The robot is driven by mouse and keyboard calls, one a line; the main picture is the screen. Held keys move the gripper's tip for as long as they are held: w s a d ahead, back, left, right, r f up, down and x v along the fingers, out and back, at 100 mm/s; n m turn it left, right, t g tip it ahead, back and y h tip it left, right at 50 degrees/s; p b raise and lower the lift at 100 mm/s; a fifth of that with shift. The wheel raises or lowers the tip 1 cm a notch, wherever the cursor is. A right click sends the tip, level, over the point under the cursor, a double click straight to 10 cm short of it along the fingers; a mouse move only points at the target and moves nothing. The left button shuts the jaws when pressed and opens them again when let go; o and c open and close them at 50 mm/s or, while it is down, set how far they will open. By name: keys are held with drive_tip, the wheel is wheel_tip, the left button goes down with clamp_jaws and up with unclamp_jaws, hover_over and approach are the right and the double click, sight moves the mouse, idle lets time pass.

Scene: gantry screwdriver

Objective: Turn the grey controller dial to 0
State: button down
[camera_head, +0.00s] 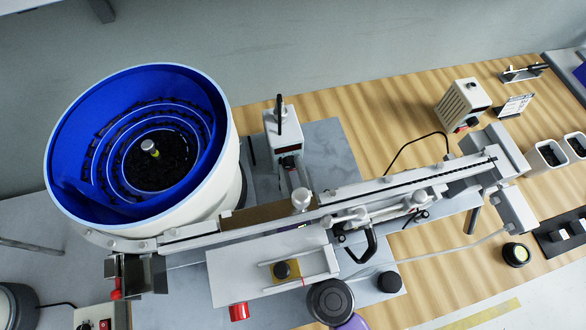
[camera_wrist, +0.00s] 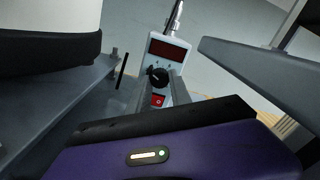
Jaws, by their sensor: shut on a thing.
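The grey controller (camera_wrist: 172,50) stands upright ahead in the wrist view, with a dark red display, a black dial (camera_wrist: 157,77) below it and a red rocker switch under that. My gripper (camera_wrist: 160,84) has its two grey fingers on either side of the dial, shut on it. A pale mark shows on the dial, but its scale is too small to read. In the head view the controller (camera_head: 281,128) stands right of the blue bowl; its dial is small there, and the rail hides most of my gripper.
The blue bowl feeder (camera_head: 150,208) is close on the left. A long rail (camera_head: 400,186) crosses in front of the controller. A second, cream controller (camera_head: 460,103) stands further right on the wooden table. Clear wood (camera_head: 370,110) lies between the two controllers.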

drive_tip(key=shift+r+n+p, duration=0.15)
drive_tip(key=shift+n+p, duration=0.4)
drive_tip(key=shift+n, duration=1.45)
drive_tip(key=c, duration=1.2)
unclamp_jaws()
drive_tip(key=shift+o, duration=0.2)
drive_tip(key=shift+f, duration=0.2)
